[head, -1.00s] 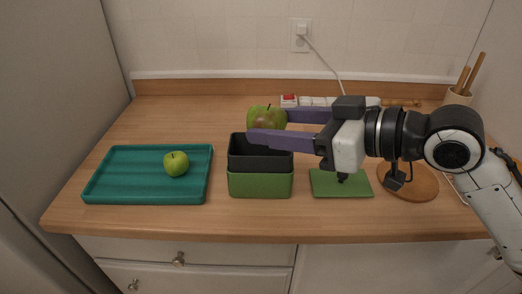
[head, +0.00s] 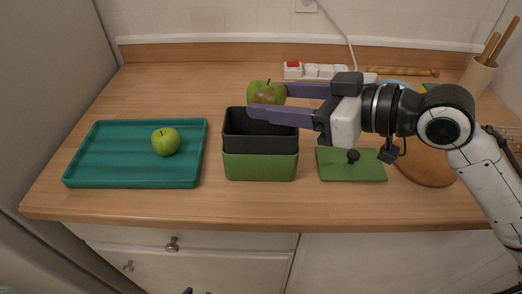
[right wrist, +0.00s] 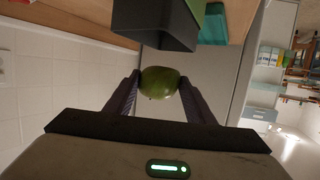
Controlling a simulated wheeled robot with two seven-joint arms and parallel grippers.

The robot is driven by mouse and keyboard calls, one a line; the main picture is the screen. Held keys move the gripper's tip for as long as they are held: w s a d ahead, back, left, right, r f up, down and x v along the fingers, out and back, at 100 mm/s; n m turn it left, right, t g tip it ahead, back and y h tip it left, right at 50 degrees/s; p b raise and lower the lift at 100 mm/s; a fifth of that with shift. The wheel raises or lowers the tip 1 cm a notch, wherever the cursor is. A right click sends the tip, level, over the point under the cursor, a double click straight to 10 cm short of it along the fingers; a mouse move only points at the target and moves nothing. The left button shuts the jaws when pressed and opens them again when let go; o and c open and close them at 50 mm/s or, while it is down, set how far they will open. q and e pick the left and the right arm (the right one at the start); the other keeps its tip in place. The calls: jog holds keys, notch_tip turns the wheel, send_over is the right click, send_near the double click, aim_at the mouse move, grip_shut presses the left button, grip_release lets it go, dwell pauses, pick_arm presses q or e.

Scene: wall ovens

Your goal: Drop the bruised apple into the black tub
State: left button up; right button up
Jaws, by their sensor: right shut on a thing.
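The bruised apple (head: 266,92), green with a brown patch, is held between the purple fingers of my right gripper (head: 268,99). It is above the back part of the black tub (head: 260,142), clear of the rim as far as I can tell. The right wrist view also shows the apple (right wrist: 160,83) between both fingers, with the dark tub (right wrist: 160,22) beyond it. The black tub sits in or on a green tub (head: 260,167); the join is hidden. My left gripper is not clearly in view.
A teal tray (head: 105,177) at the left holds a plain green apple (head: 166,141). A green lid-like board (head: 350,172) with a dark knob and a round wooden board (head: 425,170) lie at the right. A power strip (head: 325,71) lies behind.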

jog(key=shift+f, duration=0.1)
jog(key=o, duration=1.2)
pick_arm(q)
jog(key=shift+w, duration=0.45)
jog(key=shift+s, duration=0.1)
pick_arm(e)
jog(key=shift+d, duration=0.1)
jog(key=shift+s+d, duration=0.15)
jog(key=shift+d, duration=0.1)
pick_arm(q)
notch_tip(320, 180, down, 2)
jog(key=shift+s+b, duration=0.15)
jog(key=shift+b, duration=0.75)
pick_arm(e)
jog(key=v, duration=0.9)
jog(key=shift+d+r, duration=0.2)
jog(key=shift+s, duration=0.1)
